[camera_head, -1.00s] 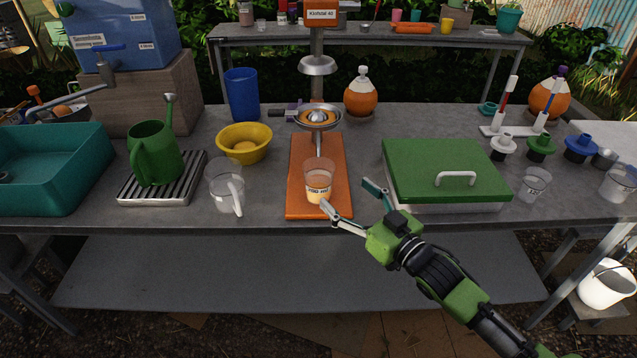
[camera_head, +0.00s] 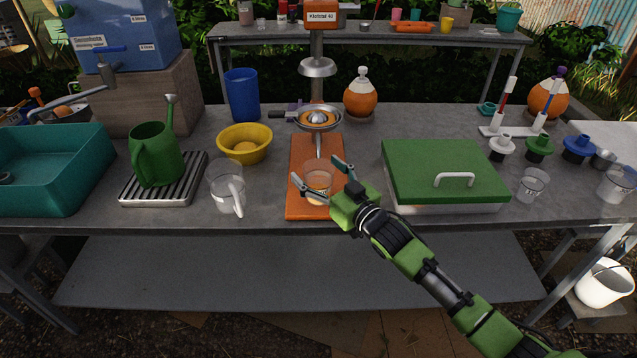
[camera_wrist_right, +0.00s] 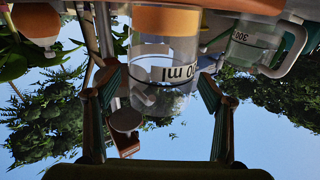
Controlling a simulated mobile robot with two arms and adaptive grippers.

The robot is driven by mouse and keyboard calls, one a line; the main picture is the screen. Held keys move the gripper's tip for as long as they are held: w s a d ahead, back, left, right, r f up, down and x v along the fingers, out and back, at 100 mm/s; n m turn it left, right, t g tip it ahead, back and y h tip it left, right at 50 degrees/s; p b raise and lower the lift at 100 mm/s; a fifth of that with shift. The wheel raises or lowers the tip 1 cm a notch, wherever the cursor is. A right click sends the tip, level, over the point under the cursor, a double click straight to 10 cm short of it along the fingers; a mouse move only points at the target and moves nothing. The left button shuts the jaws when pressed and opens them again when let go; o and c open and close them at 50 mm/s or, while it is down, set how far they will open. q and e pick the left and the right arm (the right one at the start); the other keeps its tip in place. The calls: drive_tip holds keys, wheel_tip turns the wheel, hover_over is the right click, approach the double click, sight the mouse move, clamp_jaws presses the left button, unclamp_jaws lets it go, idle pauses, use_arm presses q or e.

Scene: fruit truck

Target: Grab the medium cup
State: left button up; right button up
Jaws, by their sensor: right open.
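A clear cup (camera_head: 318,178) with printed ml marks stands upright on the orange base (camera_head: 300,208) of the juicer. Its lower part looks orange; I cannot tell juice from the base's colour. My right gripper (camera_head: 318,171) is open, with one finger on each side of this cup. In the upside-down right wrist view, the cup (camera_wrist_right: 165,60) stands between the two spread fingers (camera_wrist_right: 160,85), with gaps at both sides. My left gripper is not in view.
A clear handled jug (camera_head: 222,178) stands left of the orange base. A green-lidded box (camera_head: 440,165) stands close on the right. Two more clear cups (camera_head: 533,186) (camera_head: 616,184) stand at the far right. The juicer's metal cone (camera_head: 317,119) is behind the cup.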

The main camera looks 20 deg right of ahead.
drive_tip(key=c, duration=1.2)
drive_tip(key=shift+c, duration=0.2)
drive_tip(key=shift+r, duration=0.15)
